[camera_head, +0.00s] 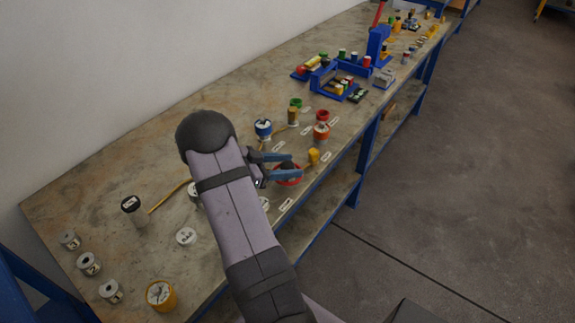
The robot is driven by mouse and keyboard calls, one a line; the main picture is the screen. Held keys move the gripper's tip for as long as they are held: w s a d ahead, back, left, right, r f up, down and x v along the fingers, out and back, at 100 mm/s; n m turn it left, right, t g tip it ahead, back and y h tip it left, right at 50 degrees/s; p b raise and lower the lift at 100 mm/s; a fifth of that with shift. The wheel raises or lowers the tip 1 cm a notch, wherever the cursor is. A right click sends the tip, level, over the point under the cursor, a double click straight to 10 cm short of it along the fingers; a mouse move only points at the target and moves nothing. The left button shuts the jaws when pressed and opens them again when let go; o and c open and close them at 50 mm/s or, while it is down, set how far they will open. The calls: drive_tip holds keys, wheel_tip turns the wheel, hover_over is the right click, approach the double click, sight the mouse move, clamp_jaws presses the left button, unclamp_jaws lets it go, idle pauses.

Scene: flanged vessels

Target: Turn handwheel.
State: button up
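A red handwheel (289,181) sits near the front edge of the workbench, partly hidden by my gripper. My gripper (294,165) is directly above or at the handwheel, with its two blue fingers apart. A small dark part, possibly the wheel's hub, shows between the fingers. I cannot tell whether the fingers touch it or the red rim. My arm hides what lies to the lower left of the wheel.
The workbench (120,165) holds a yellow part (313,156), a red-topped vessel (321,133), a blue-banded vessel (263,129) and a yellow gauge (160,294). Blue racks (335,88) stand farther back. The bench by the wall is clear.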

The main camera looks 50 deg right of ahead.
drive_tip(key=c, duration=0.8)
drive_tip(key=shift+m+g+y, duration=0.7)
drive_tip(key=shift+m+g, duration=0.1)
drive_tip(key=shift+m, duration=0.1)
drive_tip(key=shift+f+m+g+y+b, duration=0.15)
drive_tip(key=shift+m+g+y+b, duration=0.15)
drive_tip(key=shift+m+g+y, duration=0.65)
drive_tip(key=m+g+y+b, duration=0.2)
drive_tip(key=m, duration=0.1)
drive_tip(key=shift+b, duration=0.3)
drive_tip(key=shift+y, duration=0.35)
drive_tip(key=shift+m+g+y+b, duration=0.45)
drive_tip(key=shift+m+b, duration=0.2)
drive_tip(key=shift+b, duration=0.15)
drive_tip(key=shift+r, duration=0.2)
